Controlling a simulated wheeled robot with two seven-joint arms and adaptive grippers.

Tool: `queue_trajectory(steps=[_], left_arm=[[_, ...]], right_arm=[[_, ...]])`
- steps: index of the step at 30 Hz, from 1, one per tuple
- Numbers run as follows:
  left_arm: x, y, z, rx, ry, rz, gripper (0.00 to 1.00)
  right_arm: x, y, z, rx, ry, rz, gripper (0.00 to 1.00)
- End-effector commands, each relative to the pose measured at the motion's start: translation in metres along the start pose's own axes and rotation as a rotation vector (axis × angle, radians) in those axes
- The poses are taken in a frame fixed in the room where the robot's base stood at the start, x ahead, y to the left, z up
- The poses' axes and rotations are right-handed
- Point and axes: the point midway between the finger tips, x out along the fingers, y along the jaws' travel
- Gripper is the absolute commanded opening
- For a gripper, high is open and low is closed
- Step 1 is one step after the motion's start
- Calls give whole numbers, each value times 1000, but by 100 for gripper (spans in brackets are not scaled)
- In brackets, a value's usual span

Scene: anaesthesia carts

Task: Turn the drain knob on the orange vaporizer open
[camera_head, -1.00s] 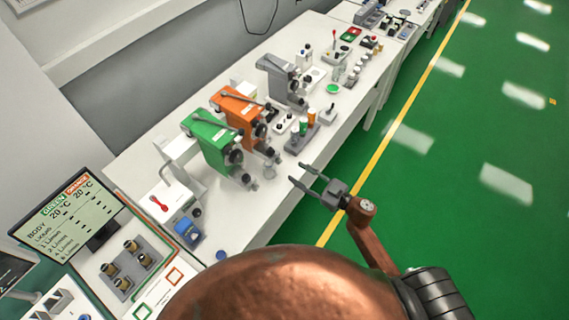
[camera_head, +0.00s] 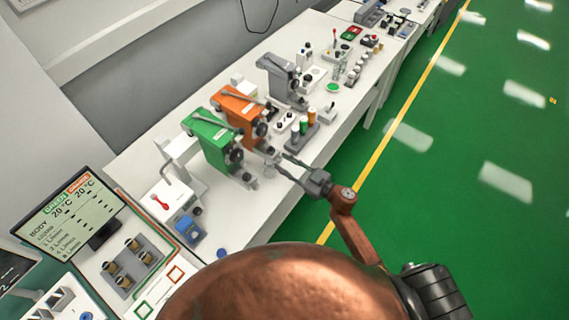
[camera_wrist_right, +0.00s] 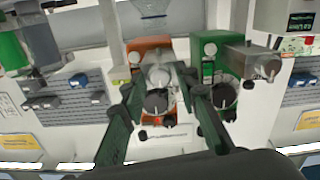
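The orange vaporizer (camera_head: 238,107) stands on the white bench between a green vaporizer (camera_head: 208,139) and a grey one (camera_head: 281,80). Its dark dial (camera_head: 261,129) faces the bench front. In the right wrist view, the orange vaporizer (camera_wrist_right: 148,43) is ahead, with a dark round dial (camera_wrist_right: 156,101) between my fingers in the picture. Small dark parts show below that dial; I cannot tell which is the drain knob. My right gripper (camera_head: 281,165) is open and empty at the bench's front edge, before the orange and green vaporizers. It also shows in the wrist view (camera_wrist_right: 163,88). My left gripper is not in view.
A rack with orange and green-capped bottles (camera_head: 304,135) stands right of the orange vaporizer. A small clear cup (camera_head: 269,170) is close to my right fingertips. A monitor (camera_head: 68,213) stands at lower left. The green floor (camera_head: 440,190) before the bench is clear.

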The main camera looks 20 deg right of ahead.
Motion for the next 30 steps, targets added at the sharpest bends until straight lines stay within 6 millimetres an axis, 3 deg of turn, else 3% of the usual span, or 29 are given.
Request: queue_trajectory(steps=[12,23,30], left_arm=[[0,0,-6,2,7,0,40],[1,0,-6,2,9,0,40],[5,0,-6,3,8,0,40]], right_arm=[[0,0,0,0,0,0,0],[0,-1,1,-50,0,0,0],[0,-1,1,-201,-1,6,0]])
